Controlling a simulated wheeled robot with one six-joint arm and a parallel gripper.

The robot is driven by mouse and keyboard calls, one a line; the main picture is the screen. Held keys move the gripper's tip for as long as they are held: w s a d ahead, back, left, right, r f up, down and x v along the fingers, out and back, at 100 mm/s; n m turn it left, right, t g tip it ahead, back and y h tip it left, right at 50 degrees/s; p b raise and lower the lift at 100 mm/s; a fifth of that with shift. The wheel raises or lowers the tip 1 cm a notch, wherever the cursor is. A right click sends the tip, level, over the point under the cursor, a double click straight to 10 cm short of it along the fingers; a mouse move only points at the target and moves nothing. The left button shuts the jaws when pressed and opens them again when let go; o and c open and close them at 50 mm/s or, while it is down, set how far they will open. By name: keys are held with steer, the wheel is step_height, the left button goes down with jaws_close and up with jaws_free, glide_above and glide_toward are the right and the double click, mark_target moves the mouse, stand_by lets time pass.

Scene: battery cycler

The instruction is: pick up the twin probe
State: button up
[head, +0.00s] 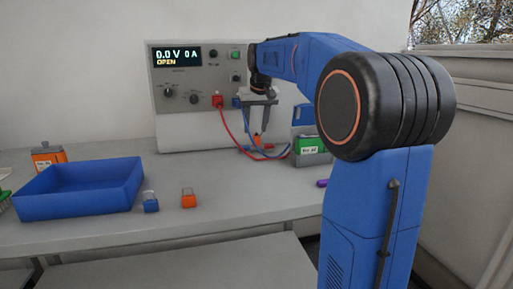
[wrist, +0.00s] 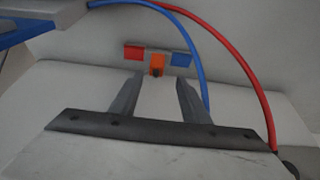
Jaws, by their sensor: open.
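The twin probe, an orange piece with a red block on one side and a blue block on the other, shows between and just beyond my fingertips in the wrist view (wrist: 157,61). A red and a blue cable run near it. In the head view its orange part (head: 257,141) is small and partly hidden below my gripper (head: 259,117). My gripper points down in front of the cycler. In the wrist view my gripper (wrist: 160,79) is open, its two fingers apart with nothing held. I cannot tell whether the fingers reach down around the probe.
The grey cycler (head: 185,128) stands behind, its display reading 0.0 V, 0 A, OPEN. A green-topped battery (head: 311,146) stands close on the right. A blue tray (head: 82,191), a blue cell (head: 151,205) and an orange cell (head: 188,200) are at left. The bench front centre is clear.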

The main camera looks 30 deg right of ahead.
mark_target(257, 135)
steer(key=shift+s+d+x, duration=0.15)
steer(key=shift+x, duration=1.2)
steer(key=shift+s+d+x, duration=0.1)
steer(key=shift+s+x, duration=0.05)
steer(key=shift+x, duration=1.2)
jaws_close()
